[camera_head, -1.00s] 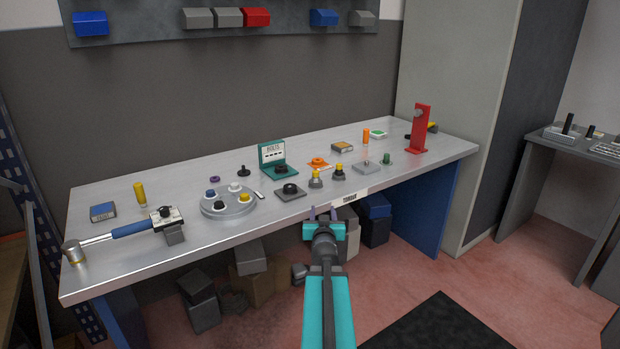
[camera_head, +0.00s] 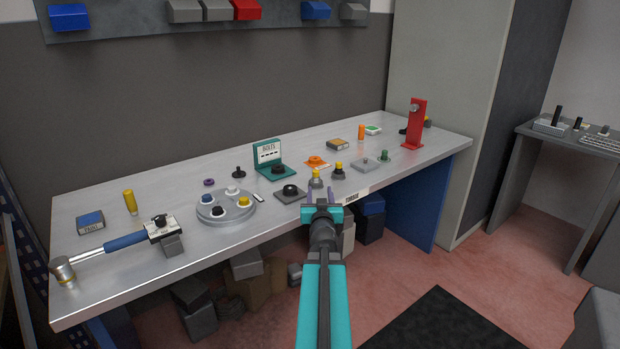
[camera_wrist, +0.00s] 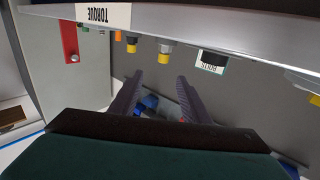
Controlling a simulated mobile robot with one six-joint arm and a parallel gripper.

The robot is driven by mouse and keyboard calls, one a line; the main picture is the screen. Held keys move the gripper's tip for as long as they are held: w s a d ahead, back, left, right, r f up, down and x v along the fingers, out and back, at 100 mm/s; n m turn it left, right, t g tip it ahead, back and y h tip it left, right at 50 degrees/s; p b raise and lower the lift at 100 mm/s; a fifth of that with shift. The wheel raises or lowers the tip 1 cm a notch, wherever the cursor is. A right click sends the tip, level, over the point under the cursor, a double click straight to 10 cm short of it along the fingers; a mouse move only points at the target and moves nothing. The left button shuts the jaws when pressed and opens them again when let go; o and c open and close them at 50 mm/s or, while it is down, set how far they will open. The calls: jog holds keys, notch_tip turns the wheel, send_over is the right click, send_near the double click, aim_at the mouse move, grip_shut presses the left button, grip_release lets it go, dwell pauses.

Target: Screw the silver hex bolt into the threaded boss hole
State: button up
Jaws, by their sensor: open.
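My gripper (camera_head: 320,193) is open and empty at the bench's front edge, by the TORQUE label. In the wrist view its two fingers (camera_wrist: 158,92) are apart with nothing between them. A red upright bracket (camera_head: 414,127) near the bench's right end bears a small silver round part; this also shows on the red bracket in the wrist view (camera_wrist: 70,42). A dark square plate with a round black boss (camera_head: 290,191) lies close to the gripper's left. A flat grey plate with a short pin (camera_head: 365,164) lies to its right.
A round grey tray (camera_head: 226,215) holds several knob-like parts. A torque wrench (camera_head: 125,241) lies at the bench's left. A teal BOLTS case (camera_head: 273,172) and two yellow-topped parts (camera_head: 338,171) stand near the gripper. The bench edge (camera_head: 225,243) runs in front.

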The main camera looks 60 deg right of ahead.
aim_at(316, 175)
jog(key=shift+w+a, duration=0.1)
jog(key=shift+w, duration=0.15)
jog(key=shift+x, duration=4.2)
jog(key=shift+w, duration=0.2)
jog(key=shift+w+d+f, duration=0.2)
jog(key=shift+w+d, duration=0.2)
jog(key=shift+d, duration=0.25)
jog(key=shift+w+d+f, duration=0.15)
jog(key=shift+w+d, duration=0.2)
jog(key=shift+d, duration=0.25)
jog(key=shift+x, duration=1.05)
grip_shut()
